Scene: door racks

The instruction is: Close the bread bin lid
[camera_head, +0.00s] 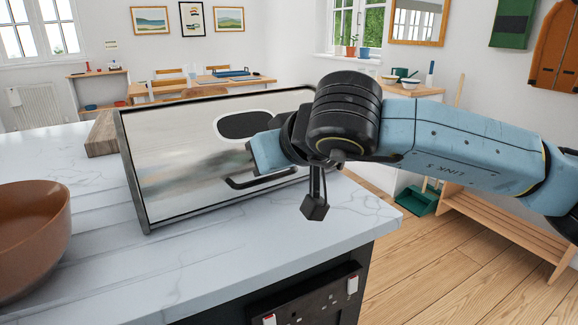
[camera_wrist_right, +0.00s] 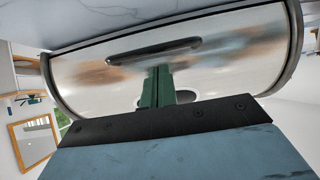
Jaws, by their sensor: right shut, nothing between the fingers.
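The bread bin (camera_head: 130,165) stands on the marble counter, with a dark frame around a shiny metal front. Its lid (camera_head: 185,165) spans the front, and no open gap shows. A black bar handle (camera_head: 262,181) sits low on the lid and also shows in the right wrist view (camera_wrist_right: 155,51). A black oval with a white rim (camera_head: 243,125) is above it. My right gripper (camera_wrist_right: 158,72) is shut and empty, its green fingers pointing at the lid near the handle. Contact cannot be told. In the head view its fingertips are hidden. My left gripper is out of view.
A brown bowl (camera_head: 32,235) stands on the counter at left. A wooden block (camera_head: 101,136) is beside the bin's far left side. The counter (camera_head: 285,245) is clear in front of the bin and ends at right above the wooden floor (camera_head: 430,270).

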